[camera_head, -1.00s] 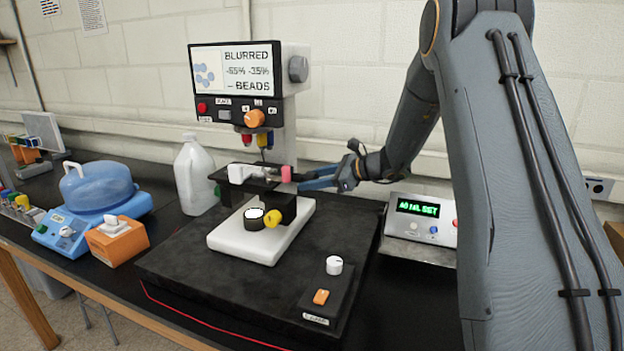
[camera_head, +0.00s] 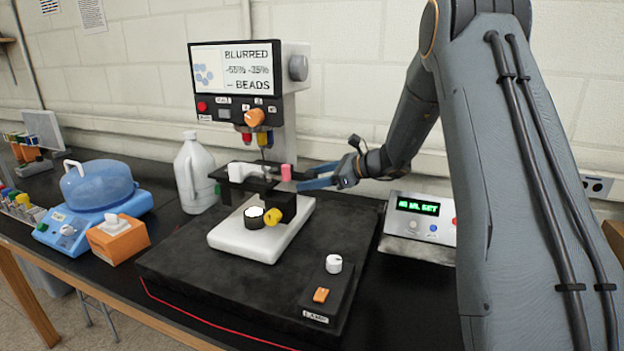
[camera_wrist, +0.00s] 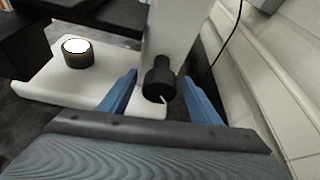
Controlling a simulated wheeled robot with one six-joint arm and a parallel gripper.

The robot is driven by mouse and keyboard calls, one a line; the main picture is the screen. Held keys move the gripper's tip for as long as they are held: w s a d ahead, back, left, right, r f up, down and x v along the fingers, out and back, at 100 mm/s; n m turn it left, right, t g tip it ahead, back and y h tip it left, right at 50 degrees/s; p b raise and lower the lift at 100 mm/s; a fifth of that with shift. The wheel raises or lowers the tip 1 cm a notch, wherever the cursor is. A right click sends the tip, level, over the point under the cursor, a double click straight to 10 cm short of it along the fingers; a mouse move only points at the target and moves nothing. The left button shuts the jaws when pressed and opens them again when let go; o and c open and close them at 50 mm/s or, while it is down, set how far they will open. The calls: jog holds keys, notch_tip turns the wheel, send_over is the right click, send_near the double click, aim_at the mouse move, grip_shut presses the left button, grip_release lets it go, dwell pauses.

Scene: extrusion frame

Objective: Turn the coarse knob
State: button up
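The microscope (camera_head: 262,220) has a white base, a dark stage and a screen head reading "BLURRED" and "BEADS". In the wrist view, a black stepped knob (camera_wrist: 160,85) with a white mark sticks out of the white column. I take it to be the coarse knob, but no label shows. My gripper (camera_wrist: 159,76) is open, with one blue finger on each side of this knob and a visible gap to each. In the head view, my gripper (camera_head: 304,178) is at the right side of the stage; the knob cannot be made out there.
A control box with a green display (camera_head: 418,222) stands right of the dark slab, below my arm. A lamp switch block (camera_head: 322,295) is at the front. A white jug (camera_head: 195,175), blue centrifuge-like device (camera_head: 98,190) and orange box (camera_head: 118,240) stand left. A wall runs behind.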

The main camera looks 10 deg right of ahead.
aim_at(316, 177)
jog(key=b+v, duration=0.2)
jog(key=v, duration=0.4)
jog(key=shift+d, duration=0.15)
jog(key=shift+b+v, duration=0.3)
jog(key=shift+v, duration=0.45)
jog(key=shift+s+r, duration=0.1)
jog(key=shift+r, duration=0.05)
dwell(1.8)
